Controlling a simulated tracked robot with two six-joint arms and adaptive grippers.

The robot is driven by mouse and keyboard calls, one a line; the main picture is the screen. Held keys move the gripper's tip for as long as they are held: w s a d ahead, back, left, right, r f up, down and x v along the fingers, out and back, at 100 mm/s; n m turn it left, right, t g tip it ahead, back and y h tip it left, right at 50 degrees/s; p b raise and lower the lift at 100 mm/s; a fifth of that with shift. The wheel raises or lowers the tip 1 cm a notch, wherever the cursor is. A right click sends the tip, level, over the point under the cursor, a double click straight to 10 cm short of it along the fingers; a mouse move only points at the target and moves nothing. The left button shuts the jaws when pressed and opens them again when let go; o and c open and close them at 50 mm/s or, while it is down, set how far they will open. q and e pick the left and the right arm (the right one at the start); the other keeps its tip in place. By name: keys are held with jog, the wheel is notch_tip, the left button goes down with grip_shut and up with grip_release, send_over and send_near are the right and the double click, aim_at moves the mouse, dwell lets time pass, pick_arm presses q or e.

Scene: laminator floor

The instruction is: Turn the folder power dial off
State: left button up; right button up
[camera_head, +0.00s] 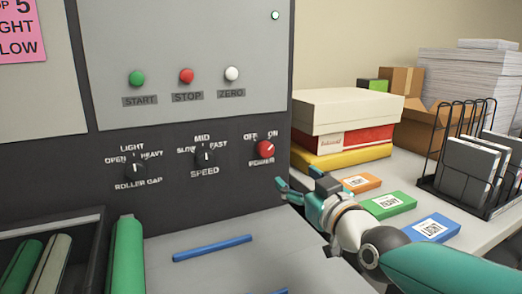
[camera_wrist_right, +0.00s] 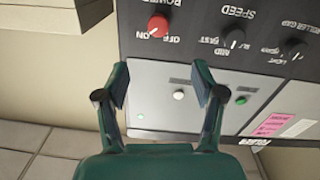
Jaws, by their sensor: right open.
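The red power dial (camera_head: 265,149) is on the dark panel below the OFF and ON labels. Its white mark appears to point toward ON. It also shows upside down in the right wrist view (camera_wrist_right: 158,26). My right gripper (camera_head: 297,178) is open and empty, below and to the right of the dial, apart from it. In the wrist view its spread fingers (camera_wrist_right: 160,76) have nothing between them, and the dial lies beyond them, above the left finger. My left gripper is not in view.
The speed knob (camera_head: 205,157) and roller gap knob (camera_head: 135,170) are left of the dial. Stacked boxes (camera_head: 345,115) stand close at right. Orange, green and blue boxes (camera_head: 432,229) lie behind my right arm. A blue bar (camera_head: 212,247) lies on the grey surface below.

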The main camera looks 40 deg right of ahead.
aim_at(267, 152)
jog(key=p+x, duration=0.2)
jog(key=x, duration=1.4)
jog(key=shift+d, duration=0.1)
